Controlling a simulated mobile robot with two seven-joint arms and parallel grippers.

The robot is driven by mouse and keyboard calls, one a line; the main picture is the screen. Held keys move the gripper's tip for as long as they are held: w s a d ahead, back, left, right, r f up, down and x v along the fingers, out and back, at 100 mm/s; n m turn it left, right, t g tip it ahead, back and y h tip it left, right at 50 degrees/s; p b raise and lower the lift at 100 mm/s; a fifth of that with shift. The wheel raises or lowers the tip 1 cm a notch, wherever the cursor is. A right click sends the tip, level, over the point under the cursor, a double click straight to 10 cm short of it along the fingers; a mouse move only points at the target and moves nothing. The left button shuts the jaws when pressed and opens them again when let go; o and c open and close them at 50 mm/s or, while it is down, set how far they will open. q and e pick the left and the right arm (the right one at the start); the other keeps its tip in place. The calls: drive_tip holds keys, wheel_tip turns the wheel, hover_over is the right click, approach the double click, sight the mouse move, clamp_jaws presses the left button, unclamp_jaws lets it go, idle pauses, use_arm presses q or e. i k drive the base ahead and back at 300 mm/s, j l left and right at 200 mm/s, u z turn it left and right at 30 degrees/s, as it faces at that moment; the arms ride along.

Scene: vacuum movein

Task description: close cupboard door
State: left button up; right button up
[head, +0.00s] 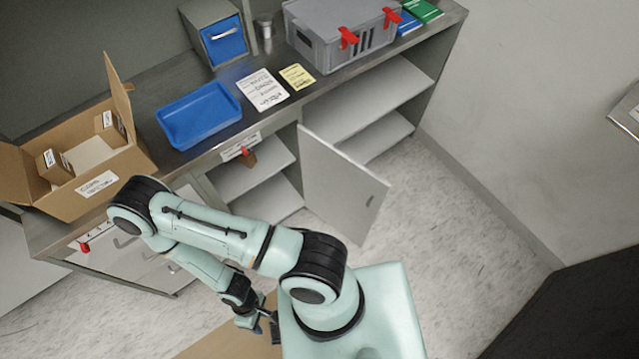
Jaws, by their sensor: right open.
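The light grey cupboard door (338,190) stands open in the middle of the head view. It swings out from the front of the long counter, hinged beside a divider between two shelf openings. A small dark handle shows near its free outer edge. My right gripper (264,325) is low in the view, in front of the cabinet and to the lower left of the door, apart from it. It is small and partly hidden by my arm. It is open, and I see nothing held in it. My left gripper is not in view.
The counter (232,145) holds an open cardboard box (125,166), a blue tray (182,132), papers and a grey case (330,48). Open shelves (385,92) lie behind the door. Speckled floor (450,235) is clear right of the door.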

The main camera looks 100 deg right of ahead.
sight(337, 188)
drive_tip(key=k+l+u, duration=0.2)
drive_tip(key=k+u, duration=0.8)
drive_tip(key=k, duration=0.3)
drive_tip(key=k+j+u, duration=0.25)
drive_tip(key=k, duration=0.3)
drive_tip(key=k+l+z, duration=0.15)
drive_tip(key=k+z, duration=0.15)
drive_tip(key=z, duration=0.15)
drive_tip(key=k+l+z, duration=0.25)
drive_tip(key=z, duration=0.2)
drive_tip(key=l+z, duration=0.1)
drive_tip(key=z, duration=0.35)
drive_tip(key=k+l+z, duration=0.1)
drive_tip(key=z, duration=0.35)
drive_tip(key=i+z, duration=0.1)
drive_tip(key=z, duration=0.15)
